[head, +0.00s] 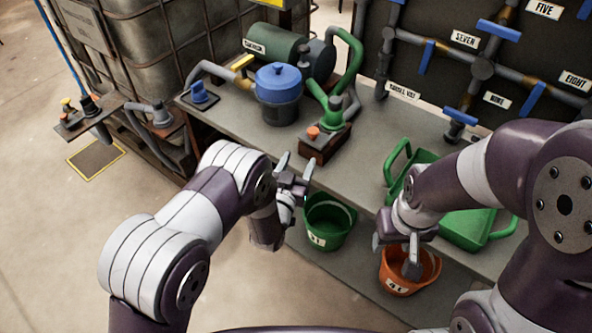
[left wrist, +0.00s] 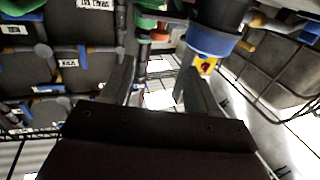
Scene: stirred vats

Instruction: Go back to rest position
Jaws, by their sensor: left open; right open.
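My left gripper (head: 296,169) is open and empty in the head view, raised above the front edge of the grey bench, near the green bucket (head: 328,222). In the left wrist view its two fingers (left wrist: 155,85) stand apart with nothing between them. My right gripper (head: 394,252) is open, its fingers at the orange bucket (head: 408,281) marked "4 L". One finger shows over the bucket's mouth and the other beside its left rim. I cannot tell whether they touch the bucket.
The grey bench (head: 235,128) carries a blue-lidded pot (head: 278,95), a green pump (head: 277,44) and a brown block with an orange knob (head: 324,140). A green tray (head: 466,231) lies at right, partly behind my right arm. Pipes with blue valves (head: 499,29) stand behind.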

